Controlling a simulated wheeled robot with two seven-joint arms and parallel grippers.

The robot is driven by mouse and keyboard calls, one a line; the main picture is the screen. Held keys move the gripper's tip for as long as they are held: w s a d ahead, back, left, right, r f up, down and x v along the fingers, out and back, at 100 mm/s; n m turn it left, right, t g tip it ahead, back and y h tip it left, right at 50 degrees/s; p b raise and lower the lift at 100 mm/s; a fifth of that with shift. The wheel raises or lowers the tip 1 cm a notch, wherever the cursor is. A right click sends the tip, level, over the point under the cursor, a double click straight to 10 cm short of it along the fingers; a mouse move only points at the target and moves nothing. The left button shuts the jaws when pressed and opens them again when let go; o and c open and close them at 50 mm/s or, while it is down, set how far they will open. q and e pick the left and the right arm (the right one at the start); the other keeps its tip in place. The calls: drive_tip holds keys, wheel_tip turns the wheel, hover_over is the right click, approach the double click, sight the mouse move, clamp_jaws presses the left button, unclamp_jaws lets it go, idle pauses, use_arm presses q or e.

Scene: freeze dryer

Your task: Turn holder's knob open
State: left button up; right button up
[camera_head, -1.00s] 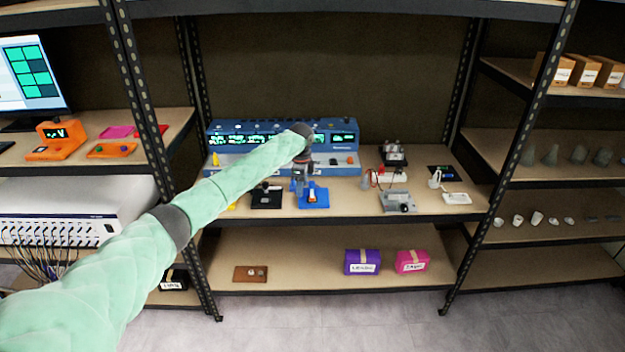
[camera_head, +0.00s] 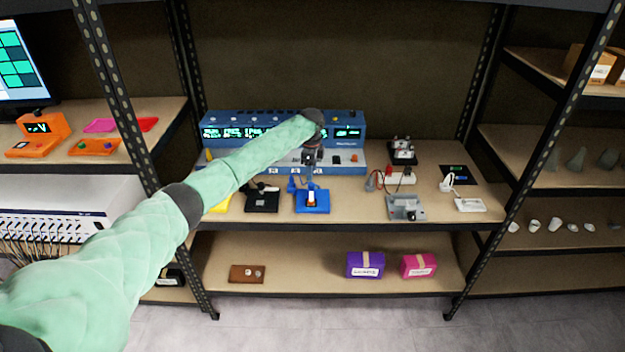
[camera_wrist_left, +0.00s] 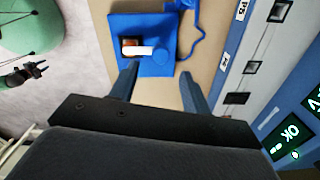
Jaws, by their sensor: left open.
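A blue holder (camera_head: 318,208) stands on the middle shelf, with a white and orange-brown piece on its base. It also shows in the left wrist view (camera_wrist_left: 166,22), with a blue cable at its right. A rounded blue part, possibly the knob, shows on its near side; I cannot be sure. My left gripper (camera_head: 309,160) points down above and behind the holder in the head view. In the left wrist view my left gripper (camera_wrist_left: 158,76) is open and empty, its fingers apart on the holder's near side. A dark gripper-like part, probably my right gripper (camera_wrist_left: 24,75), shows small at the left edge.
A blue instrument (camera_head: 235,133) with lit displays stands behind the holder. A black holder (camera_head: 262,201) is to the left, and a grey metal device (camera_head: 405,208) is to the right. Shelf posts flank the bay. Bare shelf (camera_head: 350,207) lies right of the holder.

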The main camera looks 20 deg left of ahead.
sight(312, 184)
use_arm(q)
drive_tip(key=f+p, duration=0.1)
drive_tip(key=f, duration=0.4)
drive_tip(key=shift+w+p, duration=0.2)
drive_tip(key=shift+p, duration=0.1)
drive_tip(key=shift+s+f, duration=0.2)
drive_tip(key=shift+f, duration=0.45)
use_arm(e)
drive_tip(key=f, duration=0.1)
drive_tip(key=s+d+f, duration=0.1)
drive_tip(key=s+f, duration=0.1)
drive_tip(key=shift+d+f, duration=0.2)
drive_tip(key=shift+d, duration=0.15)
use_arm(q)
drive_tip(key=shift+w+f, duration=0.1)
drive_tip(key=c, duration=1)
use_arm(e)
drive_tip(key=shift+w+d, duration=0.1)
